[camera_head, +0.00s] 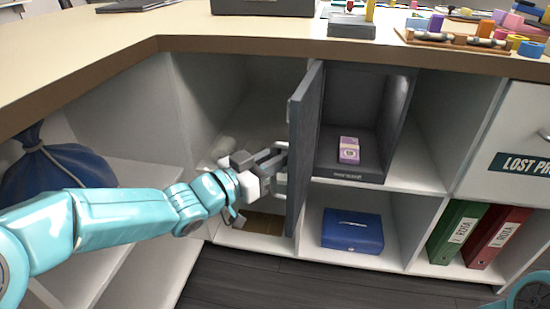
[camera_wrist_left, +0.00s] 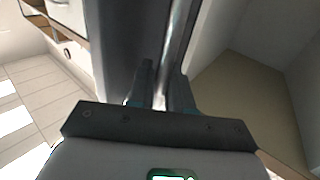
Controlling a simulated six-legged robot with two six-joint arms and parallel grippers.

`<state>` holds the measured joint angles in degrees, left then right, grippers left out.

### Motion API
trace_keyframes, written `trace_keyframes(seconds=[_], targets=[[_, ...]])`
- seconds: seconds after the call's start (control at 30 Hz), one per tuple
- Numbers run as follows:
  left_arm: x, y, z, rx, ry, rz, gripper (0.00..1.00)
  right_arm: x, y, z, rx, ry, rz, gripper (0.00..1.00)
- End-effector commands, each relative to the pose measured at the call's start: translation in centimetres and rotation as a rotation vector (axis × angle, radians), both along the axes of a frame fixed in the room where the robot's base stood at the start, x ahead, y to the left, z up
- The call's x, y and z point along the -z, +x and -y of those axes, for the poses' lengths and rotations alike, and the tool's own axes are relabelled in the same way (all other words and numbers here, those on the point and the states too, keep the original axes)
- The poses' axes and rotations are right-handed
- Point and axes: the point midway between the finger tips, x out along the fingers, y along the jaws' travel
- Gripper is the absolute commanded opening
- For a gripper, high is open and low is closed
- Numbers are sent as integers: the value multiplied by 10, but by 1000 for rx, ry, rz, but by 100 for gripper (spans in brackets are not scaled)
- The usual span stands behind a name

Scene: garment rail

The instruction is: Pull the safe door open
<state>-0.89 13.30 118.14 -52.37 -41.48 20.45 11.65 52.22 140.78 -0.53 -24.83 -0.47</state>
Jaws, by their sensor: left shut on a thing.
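The dark grey safe (camera_head: 345,177) stands in a cubby under the counter. Its door (camera_head: 303,140) stands wide open, swung out toward me and seen nearly edge-on. My left gripper (camera_head: 268,166) is shut on the door's pale metal handle (camera_head: 281,178), on the door's left-hand face. In the left wrist view the fingers (camera_wrist_left: 162,78) close on the shiny handle bar (camera_wrist_left: 178,38) beside the dark door (camera_wrist_left: 125,45). A small purple and pink box (camera_head: 349,150) stands inside the safe. My right gripper is not in view.
A blue box (camera_head: 352,231) sits in the cubby below. Green (camera_head: 458,231) and red (camera_head: 498,238) binders stand right of it. A blue sack (camera_head: 58,177) lies on the left shelf. The counter top (camera_head: 170,25) overhangs the cubbies, with several small objects on it.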

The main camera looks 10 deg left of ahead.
Motion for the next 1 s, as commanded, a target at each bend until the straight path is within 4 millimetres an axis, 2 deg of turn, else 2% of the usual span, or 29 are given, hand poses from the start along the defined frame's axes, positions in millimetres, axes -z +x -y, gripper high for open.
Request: trace_keyframes(seconds=[0.07,0.1,0.13,0.4,0.53,1.0], targets=[[-1,0,0,0,-1,2,0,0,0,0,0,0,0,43],[-1,0,0,0,-1,2,32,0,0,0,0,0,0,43],[-1,0,0,0,-1,1,35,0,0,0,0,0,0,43],[0,-2,-1,0,1,-2,35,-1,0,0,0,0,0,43],[-2,-13,-10,-4,1,-3,35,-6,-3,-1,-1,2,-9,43],[-3,-108,-76,-6,0,-2,35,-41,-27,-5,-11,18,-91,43]])
